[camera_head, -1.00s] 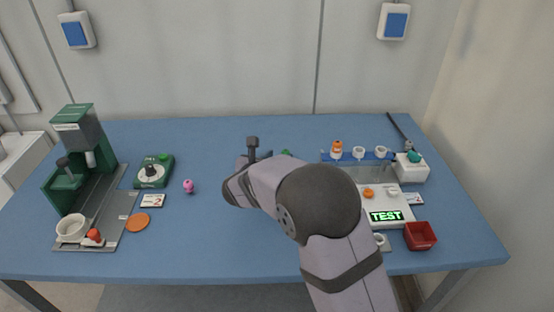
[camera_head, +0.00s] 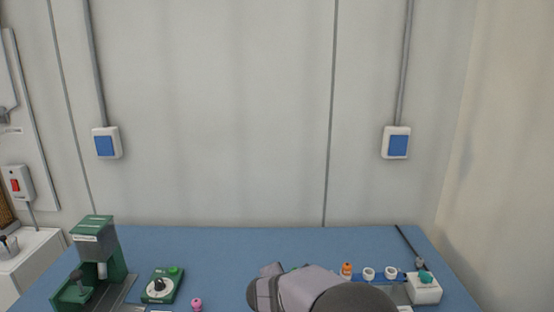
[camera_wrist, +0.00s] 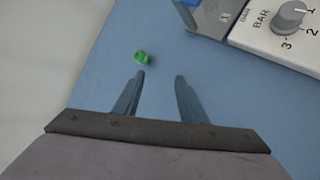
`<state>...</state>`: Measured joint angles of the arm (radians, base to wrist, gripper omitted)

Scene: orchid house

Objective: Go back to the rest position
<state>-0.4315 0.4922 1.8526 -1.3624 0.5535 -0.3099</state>
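My gripper shows in the wrist view (camera_wrist: 160,78) with its two fingers apart and nothing between them. It is above the blue table (camera_wrist: 95,75). A small green object (camera_wrist: 142,57) lies on the table just beyond the left fingertip, apart from it. In the head view my arm is at the bottom centre, and my fingers are hidden behind it or too small to make out. The blue table (camera_head: 225,262) fills the bottom of that view.
At left stand a green machine (camera_head: 98,240), a green dial box (camera_head: 161,287) and a pink piece (camera_head: 197,304). At right are an orange piece (camera_head: 347,270), white rings (camera_head: 369,274) and a white box with a teal knob (camera_head: 424,290). A BAR dial unit (camera_wrist: 275,30) is near my gripper.

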